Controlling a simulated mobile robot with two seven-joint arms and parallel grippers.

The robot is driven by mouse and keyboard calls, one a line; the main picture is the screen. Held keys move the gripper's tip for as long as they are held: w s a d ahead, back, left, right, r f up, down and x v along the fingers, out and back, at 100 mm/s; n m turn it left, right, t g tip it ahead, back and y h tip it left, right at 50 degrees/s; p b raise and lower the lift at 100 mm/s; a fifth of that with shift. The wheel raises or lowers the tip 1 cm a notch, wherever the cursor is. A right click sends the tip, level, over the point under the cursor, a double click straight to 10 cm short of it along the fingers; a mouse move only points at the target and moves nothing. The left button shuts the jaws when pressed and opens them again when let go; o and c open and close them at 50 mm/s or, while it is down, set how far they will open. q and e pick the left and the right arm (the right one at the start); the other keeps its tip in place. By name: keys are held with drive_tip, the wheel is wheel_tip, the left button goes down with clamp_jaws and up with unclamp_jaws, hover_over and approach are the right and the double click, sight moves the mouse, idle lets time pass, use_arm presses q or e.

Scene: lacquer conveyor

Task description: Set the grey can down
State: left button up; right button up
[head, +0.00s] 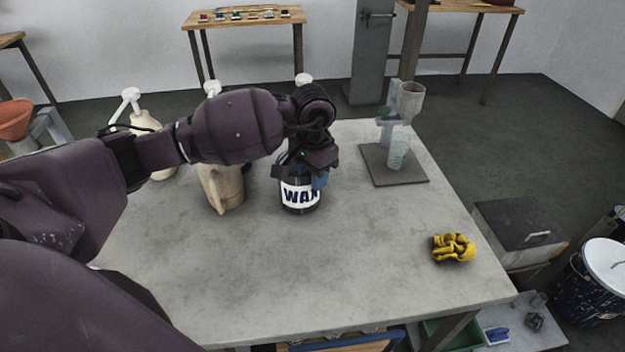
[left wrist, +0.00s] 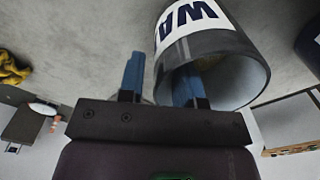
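The dark grey can (head: 300,208) with a white "WAX" label stands upright on the grey table (head: 300,270), its base seeming to rest on the top. In the left wrist view the can (left wrist: 235,60) shows its open mouth. My left gripper (head: 318,178) is at the can's top, with a blue finger over its right side in the head view. In the left wrist view my left gripper (left wrist: 160,75) has its blue fingers spread, one reaching into the mouth and one outside the wall, with a gap showing beside the wall. My right gripper is out of view.
A beige jug (head: 226,188) stands close left of the can, with pump bottles (head: 147,122) behind it. A stand with a funnel (head: 409,100) is on a dark plate (head: 378,165) to the right. A yellow crumpled cloth or glove (head: 453,247) lies front right. The table's front middle is clear.

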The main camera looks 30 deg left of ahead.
use_arm(q)
wheel_tip(320, 180, up, 11)
drive_tip(key=shift+f, duration=0.2)
idle(0.6)
